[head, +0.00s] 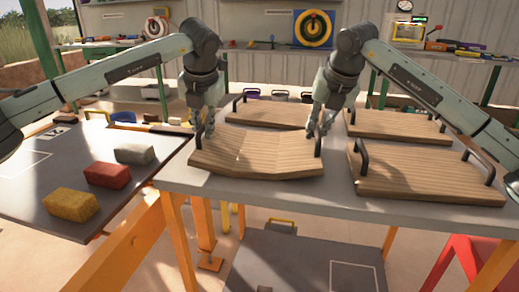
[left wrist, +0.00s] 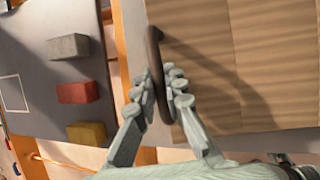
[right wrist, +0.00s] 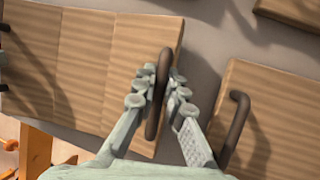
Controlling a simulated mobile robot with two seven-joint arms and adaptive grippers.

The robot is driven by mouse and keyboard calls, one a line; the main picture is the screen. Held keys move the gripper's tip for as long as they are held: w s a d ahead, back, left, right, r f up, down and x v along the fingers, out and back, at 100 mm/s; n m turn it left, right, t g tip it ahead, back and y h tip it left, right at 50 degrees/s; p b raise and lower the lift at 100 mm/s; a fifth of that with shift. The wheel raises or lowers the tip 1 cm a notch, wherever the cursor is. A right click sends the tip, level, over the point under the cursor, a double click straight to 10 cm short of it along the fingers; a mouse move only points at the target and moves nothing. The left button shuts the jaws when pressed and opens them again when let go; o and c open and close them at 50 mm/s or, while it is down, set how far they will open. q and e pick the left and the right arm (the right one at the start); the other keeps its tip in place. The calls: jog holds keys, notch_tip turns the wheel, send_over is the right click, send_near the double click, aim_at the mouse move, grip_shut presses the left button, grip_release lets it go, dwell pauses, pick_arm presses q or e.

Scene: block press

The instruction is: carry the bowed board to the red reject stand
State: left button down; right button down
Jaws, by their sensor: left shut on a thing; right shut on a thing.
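The bowed board (head: 252,158) is at the front left of the grey table, its middle sagging below its two ends. It has a dark handle at each end. My left gripper (head: 203,130) is shut on its left handle (left wrist: 155,70). My right gripper (head: 318,128) is shut on its right handle (right wrist: 158,95). The board also shows in the left wrist view (left wrist: 240,60) and the right wrist view (right wrist: 90,60). I cannot tell whether it touches the table. A red stand (head: 475,265) shows partly at the lower right edge of the head view.
Flat boards lie at the right front (head: 430,178), right back (head: 398,125) and behind the bowed board (head: 268,115) on the table (head: 335,190). A dark bench at left holds yellow (head: 71,204), red (head: 107,175) and grey (head: 134,153) blocks.

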pick_arm(q)
jog(key=shift+d+r, duration=0.1)
pick_arm(e)
jog(key=shift+r, duration=0.1)
